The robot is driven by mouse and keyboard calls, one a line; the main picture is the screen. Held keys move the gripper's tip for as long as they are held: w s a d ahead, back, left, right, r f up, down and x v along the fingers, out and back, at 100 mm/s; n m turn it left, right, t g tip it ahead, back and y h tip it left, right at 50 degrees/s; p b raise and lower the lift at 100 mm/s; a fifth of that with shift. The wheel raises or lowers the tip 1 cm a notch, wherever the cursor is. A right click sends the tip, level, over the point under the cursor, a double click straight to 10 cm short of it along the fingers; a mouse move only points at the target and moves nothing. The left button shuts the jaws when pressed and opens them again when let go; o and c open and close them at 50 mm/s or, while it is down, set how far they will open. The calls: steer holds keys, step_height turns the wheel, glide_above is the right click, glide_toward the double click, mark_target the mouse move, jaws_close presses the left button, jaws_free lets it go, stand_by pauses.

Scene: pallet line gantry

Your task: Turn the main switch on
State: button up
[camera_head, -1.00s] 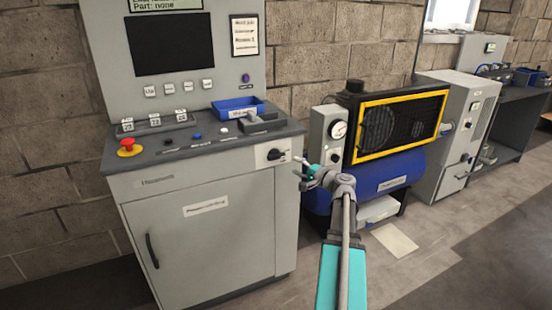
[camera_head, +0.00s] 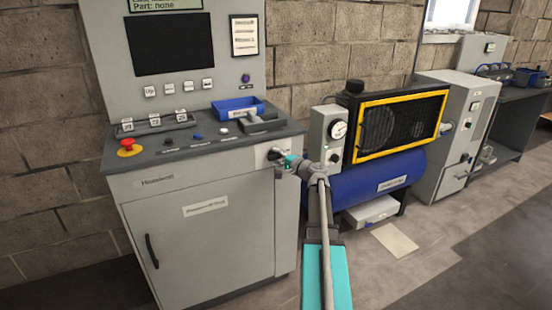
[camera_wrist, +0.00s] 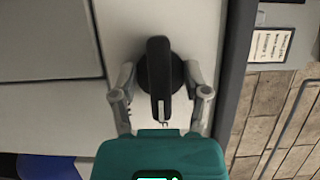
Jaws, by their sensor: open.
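The main switch is a black rotary knob (camera_wrist: 158,75) with a long handle bar, on a light plate on the grey cabinet's front. In the wrist view its handle lies between the two fingers of my gripper (camera_wrist: 160,88), which is open, one finger on each side. I cannot tell whether either finger touches the knob. In the head view my gripper (camera_head: 283,159) is at the cabinet's upper right front corner and hides most of the knob.
The grey control cabinet (camera_head: 215,240) has a red emergency button (camera_head: 128,147) and a blue tray (camera_head: 238,107) on its top. A compressor with a blue tank (camera_head: 375,178) stands to the right. A paper sheet (camera_head: 395,240) lies on the floor.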

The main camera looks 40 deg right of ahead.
steer(key=shift+c, duration=0.3)
jaws_close()
steer(key=shift+f+m+b, duration=0.1)
steer(key=shift+m+b, duration=0.35)
steer(key=shift+m, duration=0.05)
steer(key=m+t+b, duration=0.1)
steer(key=m+b, duration=0.1)
steer(key=m, duration=0.1)
steer(key=shift+f+m+t, duration=0.1)
steer(key=shift+m+t, duration=0.3)
steer(key=m+b, duration=0.1)
steer(key=m, duration=0.1)
steer(key=m+t+h+b, duration=0.1)
steer(key=m, duration=0.2)
steer(key=shift+t+h, duration=0.3)
steer(key=m+h+b, duration=0.1)
steer(key=m, duration=0.2)
steer(key=m+t+h, duration=0.1)
steer(key=m+h, duration=0.1)
steer(key=m, duration=0.1)
steer(key=shift+b, duration=0.4)
steer(key=m+h, duration=0.1)
steer(key=m, duration=0.2)
steer(key=m+h, duration=0.2)
steer(key=m, duration=0.1)
steer(key=shift+r+m, duration=0.2)
steer(key=shift+m, duration=0.1)
steer(key=shift+h, duration=0.3)
